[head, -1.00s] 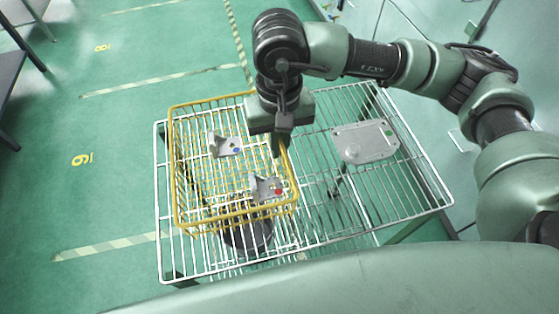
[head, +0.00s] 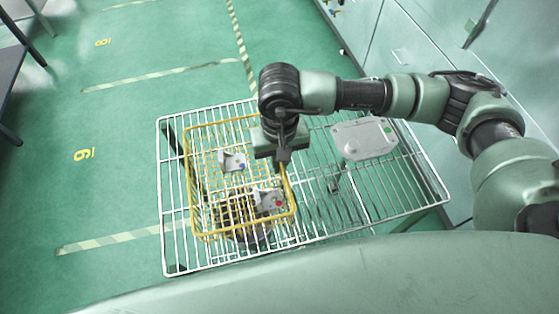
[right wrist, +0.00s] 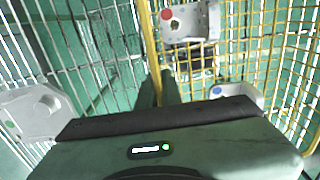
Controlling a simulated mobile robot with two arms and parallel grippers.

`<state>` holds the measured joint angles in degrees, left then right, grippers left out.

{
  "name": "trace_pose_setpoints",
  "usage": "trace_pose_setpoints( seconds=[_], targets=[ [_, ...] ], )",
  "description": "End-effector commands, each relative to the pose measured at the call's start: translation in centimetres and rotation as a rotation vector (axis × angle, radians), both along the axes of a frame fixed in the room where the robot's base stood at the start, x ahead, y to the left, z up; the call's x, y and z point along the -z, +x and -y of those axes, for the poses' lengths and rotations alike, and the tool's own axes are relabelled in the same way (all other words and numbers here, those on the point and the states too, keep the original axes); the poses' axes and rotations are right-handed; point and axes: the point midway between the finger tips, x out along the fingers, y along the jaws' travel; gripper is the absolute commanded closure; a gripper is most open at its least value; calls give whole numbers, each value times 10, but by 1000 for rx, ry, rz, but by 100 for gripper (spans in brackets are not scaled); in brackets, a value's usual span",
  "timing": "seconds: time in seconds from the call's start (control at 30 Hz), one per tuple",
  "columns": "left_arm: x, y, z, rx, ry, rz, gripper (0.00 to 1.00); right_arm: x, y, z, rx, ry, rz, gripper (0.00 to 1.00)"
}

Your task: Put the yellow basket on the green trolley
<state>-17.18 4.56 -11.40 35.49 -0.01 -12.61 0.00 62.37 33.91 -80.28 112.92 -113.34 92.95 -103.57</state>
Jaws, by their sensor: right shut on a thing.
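The yellow wire basket (head: 188,180) is at the left part of the white wire top of the trolley (head: 420,175), whose frame parts look green. White wires show across the basket, so I cannot tell if it rests on the top. My right gripper (head: 282,163) is shut on the basket's right rim; the yellow rim (right wrist: 151,50) runs up from between the fingers in the right wrist view. The basket holds a grey casting with a blue dot (head: 231,161) and one with a red dot (head: 266,200). My left gripper is out of view.
A flat grey casting with a green dot (head: 364,139) lies on the right part of the wire top, clear of the basket. Pale cabinets (head: 420,45) stand behind on the right. Green floor with striped lines (head: 165,75) is open on the left.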

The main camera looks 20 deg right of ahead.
Motion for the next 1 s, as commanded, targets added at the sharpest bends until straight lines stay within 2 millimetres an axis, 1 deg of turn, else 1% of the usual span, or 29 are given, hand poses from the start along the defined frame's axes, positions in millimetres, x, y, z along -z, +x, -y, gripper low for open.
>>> trace_pose_setpoints(
  seconds=[0.07,0.1,0.13,0.17,0.43,0.53,0.57,0.67,1.0],
  targets=[
    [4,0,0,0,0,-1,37,2,1,-1,0,3,3,100],
    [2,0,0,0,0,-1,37,1,0,0,0,0,0,84],
    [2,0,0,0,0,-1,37,1,0,0,0,0,0,75],
    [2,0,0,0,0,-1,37,1,0,0,0,0,0,73],
    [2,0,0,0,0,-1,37,1,0,0,0,0,0,73],
    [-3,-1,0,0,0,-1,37,-3,0,0,0,0,0,73],
    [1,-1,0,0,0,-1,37,-4,1,0,0,1,2,73],
    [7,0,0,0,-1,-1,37,-17,2,0,0,2,5,73],
    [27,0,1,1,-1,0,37,-88,1,0,-1,1,5,73]
  ],
)
